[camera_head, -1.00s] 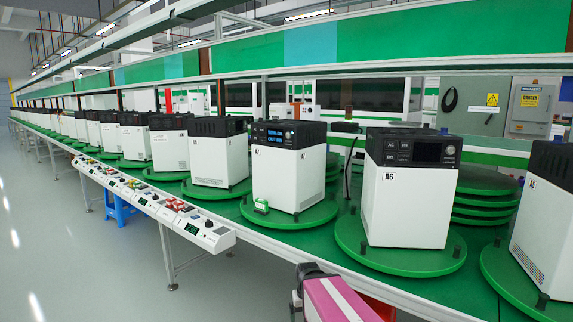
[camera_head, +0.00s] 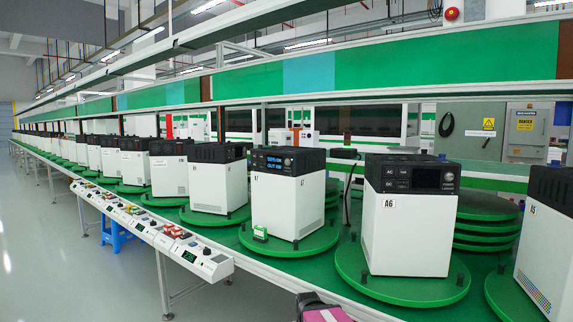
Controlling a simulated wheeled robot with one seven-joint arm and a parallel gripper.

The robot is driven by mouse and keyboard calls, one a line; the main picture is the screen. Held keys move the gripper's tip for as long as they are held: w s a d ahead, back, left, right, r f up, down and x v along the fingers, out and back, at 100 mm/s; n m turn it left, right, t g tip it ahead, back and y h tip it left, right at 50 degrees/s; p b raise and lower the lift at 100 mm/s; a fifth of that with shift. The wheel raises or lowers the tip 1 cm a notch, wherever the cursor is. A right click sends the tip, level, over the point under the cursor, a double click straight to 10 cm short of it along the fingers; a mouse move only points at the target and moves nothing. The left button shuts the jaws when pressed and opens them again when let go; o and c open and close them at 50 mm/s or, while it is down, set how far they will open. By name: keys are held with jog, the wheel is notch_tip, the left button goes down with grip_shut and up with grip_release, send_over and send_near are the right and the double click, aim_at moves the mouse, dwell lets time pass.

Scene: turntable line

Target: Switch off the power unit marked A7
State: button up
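Power units with white bodies and black tops stand on green turntables in a long row. The unit with a small mark that seems to read A7 (camera_head: 285,208) is right of centre, on its own turntable (camera_head: 300,250). Its black front (camera_head: 274,162) has a lit blue display showing an "OUT" line, and a knob. A small green-and-white item (camera_head: 260,233) stands at its front foot. My gripper is not clearly shown; only a dark and pink part of my arm shows at the bottom edge, well below the unit.
Unit A6 (camera_head: 410,225) stands to the right with a dark screen, and another unit (camera_head: 547,240) is at the right edge. A control strip (camera_head: 194,256) runs along the front left. Stacked green discs (camera_head: 487,222) stand behind A6.

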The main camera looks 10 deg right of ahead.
grip_shut()
dwell(1.7)
